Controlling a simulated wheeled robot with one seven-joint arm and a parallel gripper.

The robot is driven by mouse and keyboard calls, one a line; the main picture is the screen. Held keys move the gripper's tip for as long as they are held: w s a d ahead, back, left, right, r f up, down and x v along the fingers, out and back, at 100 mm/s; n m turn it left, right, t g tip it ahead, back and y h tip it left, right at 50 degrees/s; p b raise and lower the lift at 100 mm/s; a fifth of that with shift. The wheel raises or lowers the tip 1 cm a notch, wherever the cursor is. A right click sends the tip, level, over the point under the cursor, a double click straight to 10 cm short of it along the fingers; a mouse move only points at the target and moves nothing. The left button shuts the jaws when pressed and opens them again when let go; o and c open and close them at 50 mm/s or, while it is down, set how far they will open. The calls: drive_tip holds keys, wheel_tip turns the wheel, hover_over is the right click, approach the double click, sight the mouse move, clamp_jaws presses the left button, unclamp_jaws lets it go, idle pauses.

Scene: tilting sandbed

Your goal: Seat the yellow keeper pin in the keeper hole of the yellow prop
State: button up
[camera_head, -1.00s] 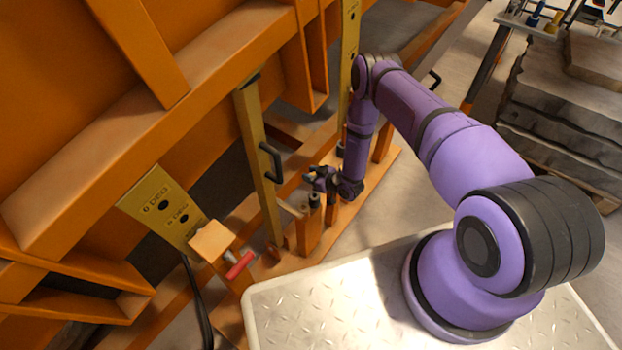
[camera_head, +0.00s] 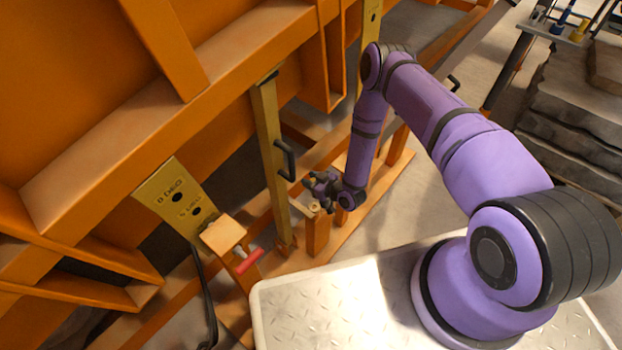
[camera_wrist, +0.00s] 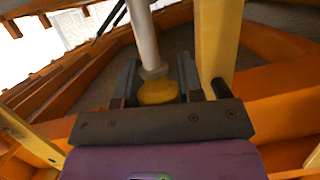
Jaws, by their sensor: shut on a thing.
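The yellow prop (camera_head: 268,150) is a tall, slightly leaning post with a black handle, left of my gripper (camera_head: 319,188) in the head view. It also stands close by on the right in the wrist view (camera_wrist: 216,45). My gripper (camera_wrist: 158,78) is shut on the keeper pin, whose round yellow head (camera_wrist: 158,92) sits between the fingers. The pin's pale grey shank (camera_wrist: 144,35) points away from my palm. In the head view, my gripper is low, just above a short orange post, and the pin is too small to make out. I cannot make out the keeper hole.
The short orange post (camera_head: 317,235) stands between my gripper and the metal deck (camera_head: 340,300). A yellow plate with holes (camera_head: 178,198), a tan block (camera_head: 223,234) and a red handle (camera_head: 249,261) are at lower left. A large orange frame (camera_head: 120,130) fills the left.

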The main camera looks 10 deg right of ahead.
hover_over(311, 204)
drive_tip(key=shift+f, duration=2.55)
drive_tip(key=shift+f, duration=4)
drive_tip(key=o, duration=1)
drive_tip(key=shift+o, duration=0.2)
drive_tip(key=v, duration=1)
drive_tip(key=shift+s+d, duration=0.2)
drive_tip(key=shift+s, duration=0.15)
drive_tip(key=shift+r, duration=0.1)
